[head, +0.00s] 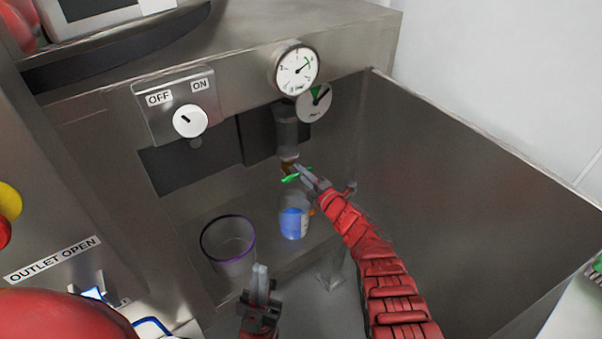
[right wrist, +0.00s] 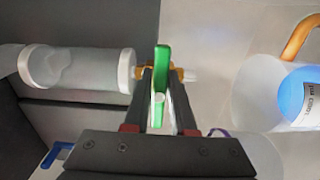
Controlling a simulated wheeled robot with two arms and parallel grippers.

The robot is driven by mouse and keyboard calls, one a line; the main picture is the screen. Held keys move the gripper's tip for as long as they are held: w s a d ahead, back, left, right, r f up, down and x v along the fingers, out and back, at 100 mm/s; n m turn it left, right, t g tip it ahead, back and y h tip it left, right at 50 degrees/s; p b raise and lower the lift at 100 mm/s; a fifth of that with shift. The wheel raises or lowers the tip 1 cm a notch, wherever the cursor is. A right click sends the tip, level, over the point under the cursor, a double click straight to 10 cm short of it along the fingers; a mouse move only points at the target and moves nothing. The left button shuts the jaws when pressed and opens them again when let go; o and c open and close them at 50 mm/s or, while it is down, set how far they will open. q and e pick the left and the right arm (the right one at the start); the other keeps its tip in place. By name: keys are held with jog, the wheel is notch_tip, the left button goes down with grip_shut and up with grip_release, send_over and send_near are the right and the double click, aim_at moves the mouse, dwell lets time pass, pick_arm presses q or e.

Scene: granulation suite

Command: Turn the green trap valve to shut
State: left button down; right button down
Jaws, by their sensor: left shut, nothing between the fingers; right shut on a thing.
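The green trap valve handle (head: 290,178) sits at the brass fitting below the clear trap cylinder (head: 287,135). My right gripper (head: 308,176) is shut on this handle. In the right wrist view the green handle (right wrist: 162,58) stands between the two fingers, across the line of the trap cylinder (right wrist: 75,68) and brass fitting (right wrist: 178,73). The fingers and gripper body hide part of it. My left gripper (head: 260,285) is shut and empty, low in the head view, in front of the bench and away from the valve.
A gauge (head: 297,68), a second dial (head: 314,103) and an OFF/ON knob (head: 190,121) are above. A steel side wall (head: 470,190) bounds the right.

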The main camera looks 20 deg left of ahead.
jog(key=c, duration=0.8)
grip_release()
jog(key=shift+o, duration=0.2)
